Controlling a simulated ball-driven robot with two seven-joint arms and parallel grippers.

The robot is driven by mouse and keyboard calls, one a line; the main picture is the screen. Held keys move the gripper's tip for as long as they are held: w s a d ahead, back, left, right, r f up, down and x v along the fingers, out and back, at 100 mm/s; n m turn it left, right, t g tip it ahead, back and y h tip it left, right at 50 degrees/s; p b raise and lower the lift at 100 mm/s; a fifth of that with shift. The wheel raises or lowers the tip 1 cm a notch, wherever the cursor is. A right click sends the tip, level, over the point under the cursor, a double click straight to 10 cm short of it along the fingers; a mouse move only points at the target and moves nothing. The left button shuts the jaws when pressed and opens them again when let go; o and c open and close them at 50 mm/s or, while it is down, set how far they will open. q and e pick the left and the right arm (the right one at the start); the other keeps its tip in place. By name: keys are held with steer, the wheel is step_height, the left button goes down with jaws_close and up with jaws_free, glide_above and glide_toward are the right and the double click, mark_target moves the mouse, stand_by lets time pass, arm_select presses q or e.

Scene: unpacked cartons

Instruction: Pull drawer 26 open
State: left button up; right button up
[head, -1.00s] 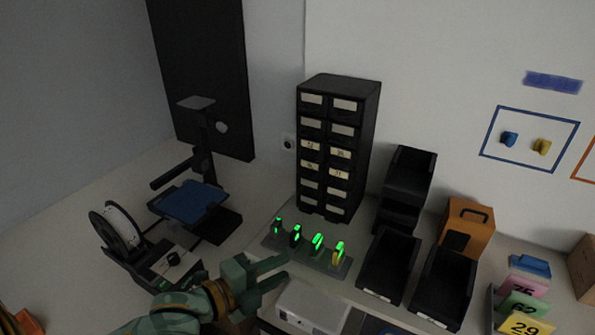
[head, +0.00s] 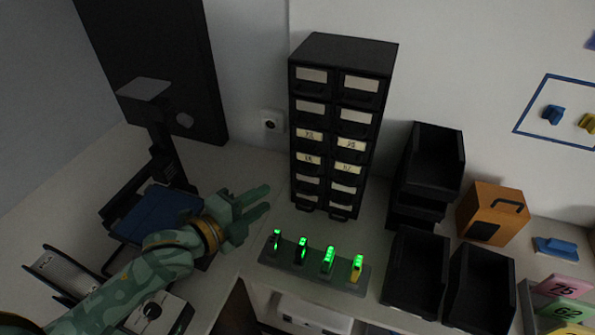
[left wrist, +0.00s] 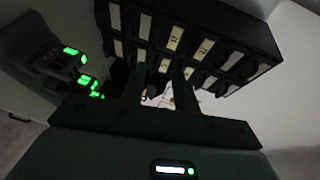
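The black drawer cabinet (head: 343,130) stands upright on the worktop against the wall, with two columns of small labelled drawers. Its middle rows carry numbered labels, too small to read surely, so I cannot tell which is drawer 26. No drawer visibly stands out. My left gripper (head: 269,198) is open and empty, left of the cabinet's lower rows, fingers pointing right. In the left wrist view the cabinet (left wrist: 200,42) lies tilted beyond the two parted fingers of my left gripper (left wrist: 158,82). My right gripper is not in view.
A rack of green-lit devices (head: 315,264) sits in front of the cabinet. Black bins (head: 415,270) and an orange box (head: 492,212) stand to the right. A machine with a blue plate (head: 155,214) is at the left. A wall socket (head: 271,122) is behind.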

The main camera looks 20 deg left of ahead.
arm_select(q)
steer(key=b+x, duration=0.1)
steer(key=x, duration=1.2)
steer(key=shift+f, duration=0.15)
steer(key=shift+s, duration=0.1)
jaws_close()
